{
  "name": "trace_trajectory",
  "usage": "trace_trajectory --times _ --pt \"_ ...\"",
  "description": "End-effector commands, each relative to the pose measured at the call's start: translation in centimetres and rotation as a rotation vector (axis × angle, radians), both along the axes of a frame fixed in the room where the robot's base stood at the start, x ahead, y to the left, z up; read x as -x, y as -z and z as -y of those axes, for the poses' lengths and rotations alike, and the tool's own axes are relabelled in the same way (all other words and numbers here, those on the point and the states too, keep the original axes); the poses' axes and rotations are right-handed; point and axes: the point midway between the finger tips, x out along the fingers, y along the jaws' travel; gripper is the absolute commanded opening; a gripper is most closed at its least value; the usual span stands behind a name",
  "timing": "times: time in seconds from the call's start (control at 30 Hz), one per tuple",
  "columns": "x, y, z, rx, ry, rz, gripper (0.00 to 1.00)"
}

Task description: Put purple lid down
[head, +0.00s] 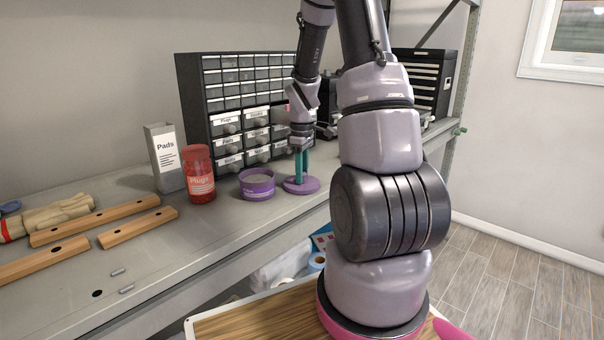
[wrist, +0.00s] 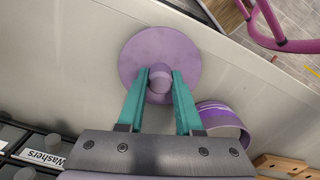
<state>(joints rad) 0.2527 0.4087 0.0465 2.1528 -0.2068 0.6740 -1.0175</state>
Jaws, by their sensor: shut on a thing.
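The purple lid (wrist: 160,52) is a round disc with a small knob, seen from above in the wrist view. It also shows in the head view (head: 303,186), at or just above the shelf, right of the purple tub. My gripper (wrist: 160,82) has its teal fingers on either side of the knob, shut on it. In the head view my gripper (head: 301,176) points straight down over the lid. The open purple tub (head: 257,184) stands beside the lid without a cover. I cannot tell whether the lid touches the shelf.
The grey metal shelf (head: 170,228) has bare room in front of the tub. A red plugs jar (head: 199,175) and a grey pads box (head: 164,158) stand to the left. A drawer cabinet (head: 243,105) is behind. Wooden strips (head: 137,229) lie at the left.

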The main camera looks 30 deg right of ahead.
Motion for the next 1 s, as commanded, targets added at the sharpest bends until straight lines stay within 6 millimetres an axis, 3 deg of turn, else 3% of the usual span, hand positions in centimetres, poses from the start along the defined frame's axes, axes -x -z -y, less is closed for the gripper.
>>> trace_trajectory --times 0.07,0.1,0.17,0.2,0.57,0.67,1.0 --pt "0.0 0.2 0.0 0.0 0.0 -0.001 0.0" --pt "0.0 0.3 0.0 0.0 0.0 0.0 0.38" --pt "0.0 0.3 0.0 0.0 0.0 0.0 0.61" --pt "0.0 0.2 0.0 0.0 0.0 0.0 0.64" --pt "0.0 -0.2 0.0 0.0 0.0 0.001 0.64" --pt "-0.1 -1.5 0.0 0.001 0.0 0.005 0.64" --pt "-0.1 -8.6 0.0 0.001 0.0 0.005 0.64"
